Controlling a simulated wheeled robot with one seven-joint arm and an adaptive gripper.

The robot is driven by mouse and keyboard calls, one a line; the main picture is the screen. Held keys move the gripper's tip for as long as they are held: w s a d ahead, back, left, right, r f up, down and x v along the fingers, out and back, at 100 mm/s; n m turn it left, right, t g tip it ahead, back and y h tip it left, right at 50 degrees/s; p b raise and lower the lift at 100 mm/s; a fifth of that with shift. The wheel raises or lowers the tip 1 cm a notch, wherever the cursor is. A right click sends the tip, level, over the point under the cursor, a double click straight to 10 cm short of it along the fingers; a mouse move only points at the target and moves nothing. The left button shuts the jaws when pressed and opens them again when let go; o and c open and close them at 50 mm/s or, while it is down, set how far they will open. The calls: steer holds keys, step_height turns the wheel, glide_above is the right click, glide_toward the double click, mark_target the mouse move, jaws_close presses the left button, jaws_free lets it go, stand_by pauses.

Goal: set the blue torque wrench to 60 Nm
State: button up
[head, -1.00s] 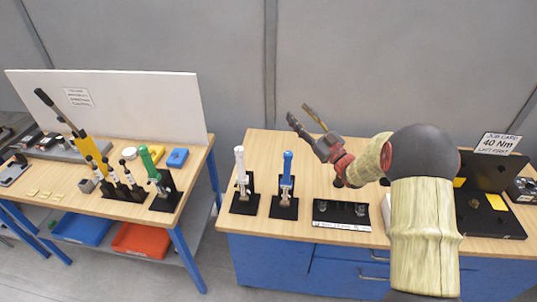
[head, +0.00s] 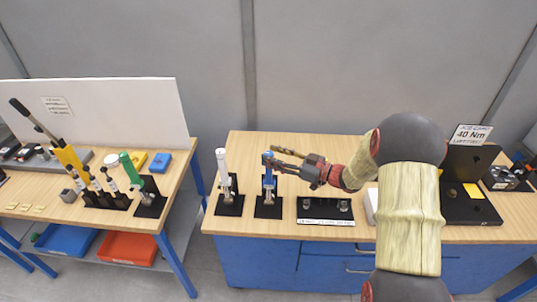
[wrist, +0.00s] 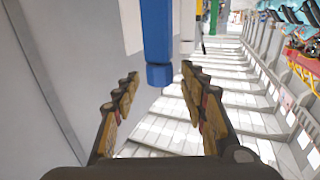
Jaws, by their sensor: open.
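The blue torque wrench (head: 268,182) stands upright in a black stand (head: 268,210) on the right-hand bench. My gripper (head: 271,157) is open at the wrench's upper end, its fingers pointing left. In the wrist view the blue handle (wrist: 157,38) shows between and just beyond my two open fingertips (wrist: 159,82). The fingers look apart from the handle, with a gap on each side. The wrench's scale and its present setting cannot be read in either view.
A white wrench (head: 222,168) stands close on the left. A black tray (head: 325,204) lies to the right. A job card (head: 470,134) reading 40 Nm stands by an open black case (head: 470,205). A green-handled wrench (head: 130,168) is on the left-hand bench.

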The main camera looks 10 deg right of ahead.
steer(key=shift+x, duration=0.9)
steer(key=c, duration=0.3)
steer(key=c, duration=0.7)
jaws_close()
